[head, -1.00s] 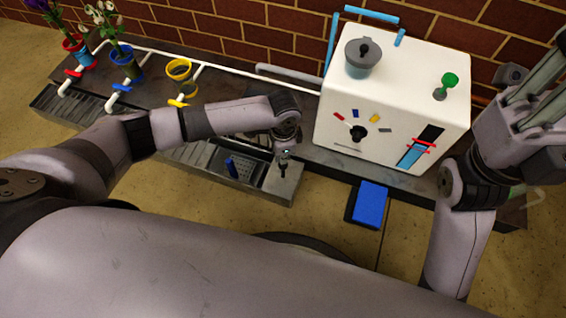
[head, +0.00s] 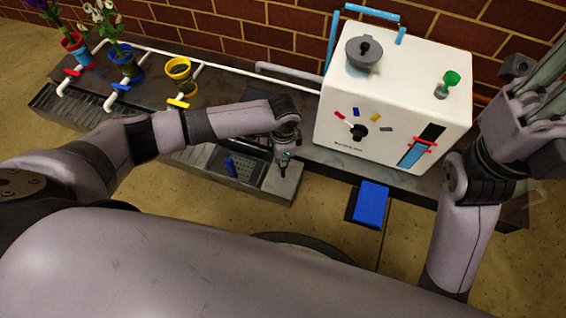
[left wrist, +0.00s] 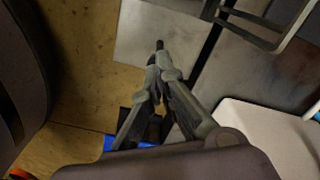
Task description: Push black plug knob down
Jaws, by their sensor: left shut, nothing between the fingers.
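A black knob (head: 365,47) stands on a round grey lid (head: 362,62) on top of the white machine (head: 330,110). Another black knob (head: 358,133) is on the machine's front, among small coloured marks. I cannot tell which one is the plug knob. My left gripper (head: 284,168) points down over the metal tray's right end, left of the machine and apart from both knobs. In the left wrist view its fingers (left wrist: 159,46) are shut together and empty. My right gripper (head: 540,105) is at the right edge beside the machine, partly cut off; its finger opening is unclear.
A metal drain tray (head: 283,190) with a small blue item (head: 230,166) lies under the left arm. A blue block (head: 370,204) is in front of the machine. Coloured pots (head: 179,69) line the back left.

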